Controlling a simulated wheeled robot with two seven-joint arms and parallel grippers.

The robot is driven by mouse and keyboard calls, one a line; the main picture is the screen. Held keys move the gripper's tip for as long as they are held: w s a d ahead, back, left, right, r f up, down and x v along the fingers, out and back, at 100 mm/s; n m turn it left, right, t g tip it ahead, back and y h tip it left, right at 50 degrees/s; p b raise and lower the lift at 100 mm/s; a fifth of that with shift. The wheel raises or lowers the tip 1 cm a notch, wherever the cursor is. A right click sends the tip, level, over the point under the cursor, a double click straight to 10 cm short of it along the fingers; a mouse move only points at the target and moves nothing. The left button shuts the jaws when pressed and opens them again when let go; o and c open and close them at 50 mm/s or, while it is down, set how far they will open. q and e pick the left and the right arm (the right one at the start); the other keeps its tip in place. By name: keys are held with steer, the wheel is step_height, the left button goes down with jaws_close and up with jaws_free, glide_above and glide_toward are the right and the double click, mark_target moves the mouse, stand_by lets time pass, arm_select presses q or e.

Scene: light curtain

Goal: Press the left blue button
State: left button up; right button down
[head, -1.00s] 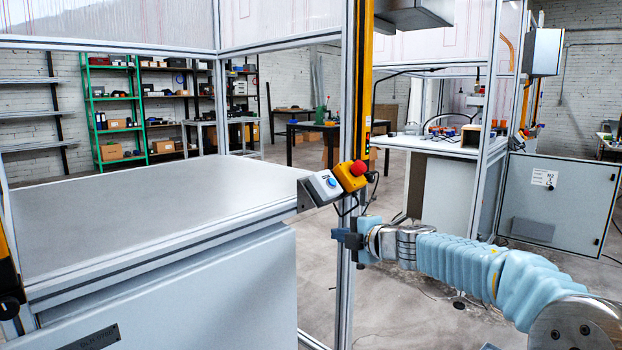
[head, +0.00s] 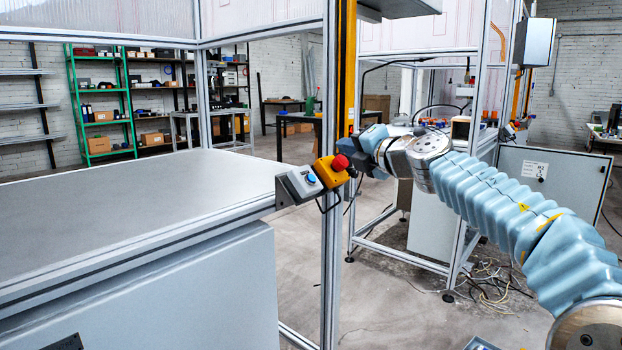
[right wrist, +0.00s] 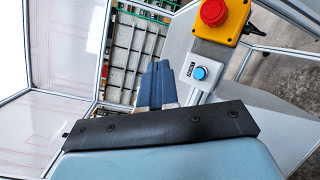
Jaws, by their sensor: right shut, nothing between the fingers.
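The near blue button (head: 311,179) is on a small pale grey box (head: 297,186) at the right front corner of the near table. In the right wrist view the blue button (right wrist: 200,73) lies just right of my fingers. My right gripper (head: 356,161) is just right of the red emergency stop, apart from the blue button; its tips are partly hidden there. In the right wrist view its dark blue fingers (right wrist: 156,84) are shut together and empty. My left gripper is not in view.
A yellow box (head: 328,173) with a red emergency stop (head: 340,162) sits right beside the grey box. An aluminium post (head: 331,250) stands behind them. The near tabletop (head: 120,205) is bare. A second cell with a worktable stands farther back right.

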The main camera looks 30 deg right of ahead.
mark_target(311, 178)
steer(key=w+a+f+b, duration=0.2)
steer(key=w+f, duration=0.3)
steer(key=f, duration=0.1)
steer(key=shift+w+a+f, duration=0.15)
steer(key=shift+w+a, duration=0.05)
steer(key=shift+w, duration=0.15)
stand_by(2.0)
steer(key=shift+w+a+f+b, duration=0.1)
steer(key=shift+w+f+b, duration=0.15)
steer(key=shift+b, duration=0.05)
steer(key=shift+w+a+f, duration=0.1)
steer(key=shift+w+f, duration=0.2)
stand_by(0.7)
steer(key=shift+r, duration=0.1)
steer(key=shift+s+d+r+p, duration=0.2)
steer(key=shift+s+r+p, duration=0.25)
steer(key=shift+s+p, duration=0.1)
